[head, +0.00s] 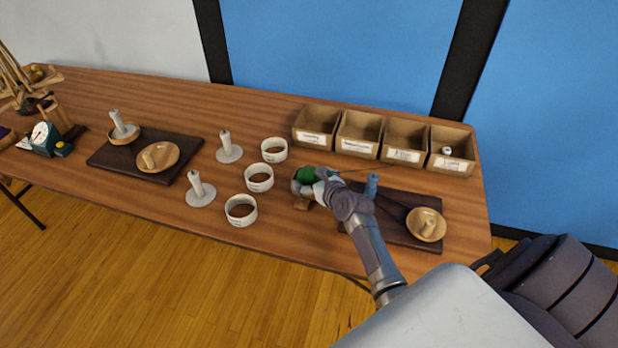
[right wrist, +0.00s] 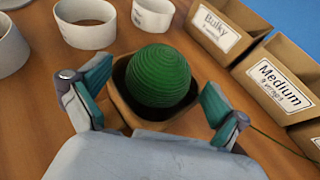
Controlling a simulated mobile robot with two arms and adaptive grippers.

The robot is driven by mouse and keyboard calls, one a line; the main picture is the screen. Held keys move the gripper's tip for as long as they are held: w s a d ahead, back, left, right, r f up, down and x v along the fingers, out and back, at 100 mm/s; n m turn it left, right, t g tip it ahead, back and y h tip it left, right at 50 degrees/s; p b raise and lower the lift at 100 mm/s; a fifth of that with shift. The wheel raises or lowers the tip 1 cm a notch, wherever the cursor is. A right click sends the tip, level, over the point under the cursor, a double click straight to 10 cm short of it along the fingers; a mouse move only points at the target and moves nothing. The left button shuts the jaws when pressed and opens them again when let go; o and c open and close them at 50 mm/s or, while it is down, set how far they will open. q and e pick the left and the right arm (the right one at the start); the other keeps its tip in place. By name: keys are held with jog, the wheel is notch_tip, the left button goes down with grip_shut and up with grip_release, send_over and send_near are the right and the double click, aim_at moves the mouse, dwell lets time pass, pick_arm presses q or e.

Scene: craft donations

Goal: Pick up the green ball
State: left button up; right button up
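The green ball (head: 306,172) looks like wound yarn and sits in a small brown wooden bowl (head: 301,204), right of the white rings. In the right wrist view the ball (right wrist: 158,76) rests in the bowl (right wrist: 122,70), whose rim shows around it. A thin green strand runs off to the lower right there. My right gripper (right wrist: 152,107) is open, with one finger on each side of the ball and bowl; no grip on either shows. In the head view the right gripper (head: 316,187) partly hides the ball and bowl. My left gripper is not in view.
Several labelled boxes (head: 359,135) stand behind the ball. Three white rings (head: 259,178) are to its left. A dark board (head: 395,222) with a wooden dish (head: 427,225) lies to the right. White spindles (head: 200,190) and another dark board (head: 109,158) are further left.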

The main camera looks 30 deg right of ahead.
jog(key=c, duration=0.8)
